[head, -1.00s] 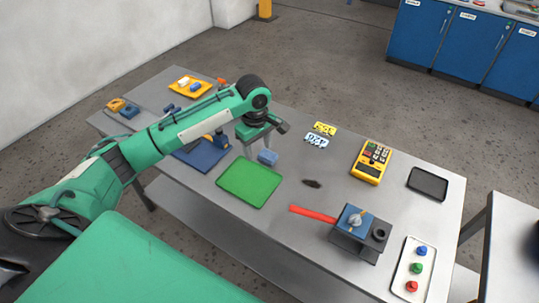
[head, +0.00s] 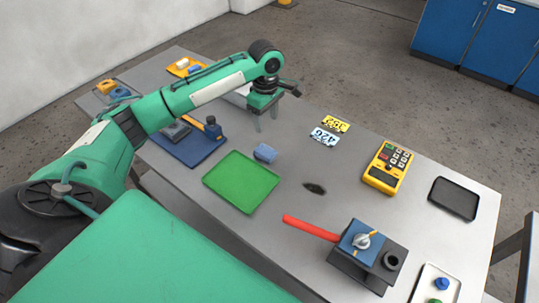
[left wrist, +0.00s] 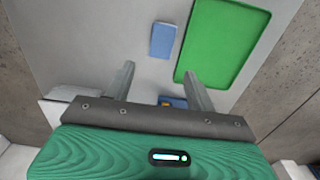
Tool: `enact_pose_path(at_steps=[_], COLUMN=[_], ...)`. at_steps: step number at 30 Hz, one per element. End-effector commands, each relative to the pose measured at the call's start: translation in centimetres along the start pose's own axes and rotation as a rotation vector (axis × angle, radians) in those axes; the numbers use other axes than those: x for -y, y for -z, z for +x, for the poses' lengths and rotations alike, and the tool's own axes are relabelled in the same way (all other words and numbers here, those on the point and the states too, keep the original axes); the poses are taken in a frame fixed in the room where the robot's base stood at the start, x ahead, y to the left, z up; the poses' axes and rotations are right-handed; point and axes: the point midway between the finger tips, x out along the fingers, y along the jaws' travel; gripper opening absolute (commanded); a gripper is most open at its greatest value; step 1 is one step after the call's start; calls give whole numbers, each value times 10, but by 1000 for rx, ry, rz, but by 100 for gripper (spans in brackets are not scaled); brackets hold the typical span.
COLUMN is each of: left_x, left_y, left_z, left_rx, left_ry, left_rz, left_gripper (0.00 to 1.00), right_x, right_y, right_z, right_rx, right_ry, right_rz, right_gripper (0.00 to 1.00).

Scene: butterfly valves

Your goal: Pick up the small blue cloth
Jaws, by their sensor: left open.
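The small blue cloth (head: 265,152) lies on the grey table just beyond the upper right corner of the green tray (head: 241,182). In the left wrist view the cloth (left wrist: 163,40) is a flat blue rectangle left of the green tray (left wrist: 222,42). My left gripper (head: 267,118) is open and empty, above the table on the far side of the cloth. In the left wrist view its two fingers (left wrist: 159,70) stand apart, with the cloth ahead of the gap and not between them. My right gripper is not in view.
A blue mat (head: 190,148) with tools lies left of the green tray. A red-handled valve (head: 360,245), a yellow meter (head: 387,168), a black tray (head: 454,198) and two tags (head: 325,137) are to the right.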

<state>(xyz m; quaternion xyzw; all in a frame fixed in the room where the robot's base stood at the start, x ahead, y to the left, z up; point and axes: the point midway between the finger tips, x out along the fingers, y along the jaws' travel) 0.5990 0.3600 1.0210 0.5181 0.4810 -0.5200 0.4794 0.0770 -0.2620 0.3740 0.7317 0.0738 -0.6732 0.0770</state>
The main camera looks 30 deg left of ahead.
Motion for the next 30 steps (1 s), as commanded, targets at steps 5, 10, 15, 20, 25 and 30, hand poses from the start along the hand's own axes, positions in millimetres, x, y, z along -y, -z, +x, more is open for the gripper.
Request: enact_pose_path(at_steps=[5,10,15,20,25,30], left_x=[1,1,0,1,4,4], left_y=[0,0,0,0,2,2], left_z=[21,55,80,90,111,134], left_rx=[0,0,0,0,-1,0], left_ry=[3,3,1,0,4,0], left_rz=[0,-1,0,0,0,0], left_gripper=[56,56,56,56,56,56], right_x=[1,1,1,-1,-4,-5], right_y=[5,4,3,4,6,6], right_z=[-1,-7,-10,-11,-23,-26], right_rx=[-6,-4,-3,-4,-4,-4], right_ry=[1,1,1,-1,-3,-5], right_rz=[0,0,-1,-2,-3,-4], right_gripper=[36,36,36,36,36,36])
